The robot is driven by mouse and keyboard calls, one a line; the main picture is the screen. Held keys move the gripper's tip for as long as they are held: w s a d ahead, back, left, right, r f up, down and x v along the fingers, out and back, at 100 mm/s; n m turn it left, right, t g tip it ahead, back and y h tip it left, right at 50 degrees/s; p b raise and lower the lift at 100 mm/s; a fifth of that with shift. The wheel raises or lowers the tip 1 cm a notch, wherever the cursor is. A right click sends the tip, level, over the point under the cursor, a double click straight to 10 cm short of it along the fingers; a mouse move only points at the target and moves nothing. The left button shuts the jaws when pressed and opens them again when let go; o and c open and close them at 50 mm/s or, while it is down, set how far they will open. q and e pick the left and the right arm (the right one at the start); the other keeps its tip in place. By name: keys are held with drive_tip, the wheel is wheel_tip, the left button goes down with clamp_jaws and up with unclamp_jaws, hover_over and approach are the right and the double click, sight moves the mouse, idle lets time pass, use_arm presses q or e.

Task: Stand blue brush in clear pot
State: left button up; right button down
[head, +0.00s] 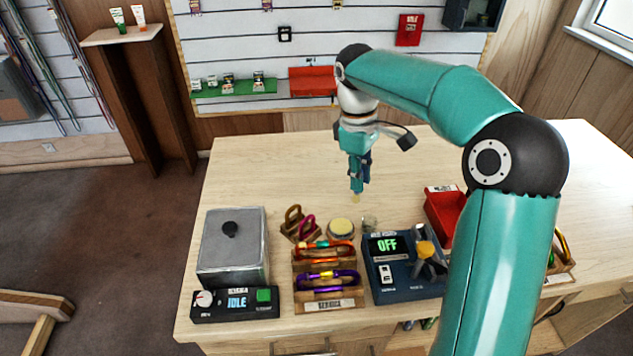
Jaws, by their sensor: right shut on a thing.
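My right gripper (357,184) points down over the middle of the table, shut on the blue brush. Little of the brush shows: a pale yellow tip (356,199) sticks out below the fingers, and the fingers hide most of the handle. A small, see-through pot (370,223) appears to stand on the table below and slightly right of the brush tip, between the round yellow-topped tin and the blue device. The brush tip is above the table and apart from the pot. My left gripper is not in view.
The yellow-topped tin (340,228) and a wooden carabiner rack (327,282) stand left of the pot. The blue device reading OFF (395,268) is in front, a red bin (443,212) to the right. A grey lidded box (233,245) is at left. The table's back is clear.

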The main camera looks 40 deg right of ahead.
drive_tip(key=s+d+f+m+b, duration=0.1)
drive_tip(key=s+d+f+b, duration=0.1)
drive_tip(key=d+f+b, duration=0.1)
wheel_tip(320, 180, down, 3)
drive_tip(key=shift+d+r+b, duration=0.2)
drive_tip(key=shift+b, duration=0.55)
drive_tip(key=shift+s+f, duration=0.1)
drive_tip(key=shift+f, duration=0.2)
idle(0.4)
drive_tip(key=shift+f+b, duration=0.5)
drive_tip(key=shift+f, duration=0.25)
drive_tip(key=shift+f, duration=0.3)
drive_tip(key=shift+f+b, duration=0.5)
drive_tip(key=shift+f, duration=0.15)
